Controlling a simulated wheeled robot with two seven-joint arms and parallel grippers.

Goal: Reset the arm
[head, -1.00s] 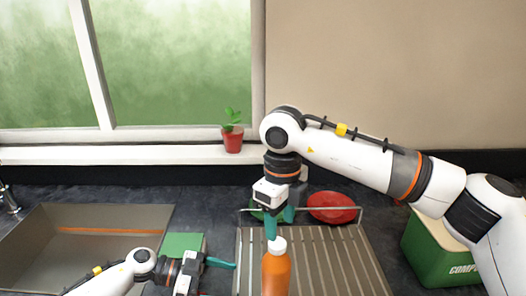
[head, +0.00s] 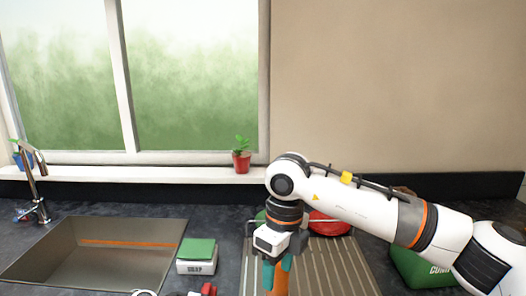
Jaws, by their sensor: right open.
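My right arm comes in from the right, and its gripper (head: 277,275) points down with teal fingers apart. An orange bottle (head: 280,288) shows just behind and between these fingers at the bottom edge. Its cap is hidden by the gripper and its lower part is cut off. I cannot tell whether the fingers touch it. Of my left arm, only a small white part shows at the bottom edge; its gripper fingers are out of view.
A grooved metal drainer (head: 335,268) lies under the right arm, with a red dish (head: 330,225) behind. A sink (head: 100,250), soap box (head: 197,258) and tap (head: 35,185) are left. A green bin (head: 415,270) stands right. A potted plant (head: 241,160) is on the sill.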

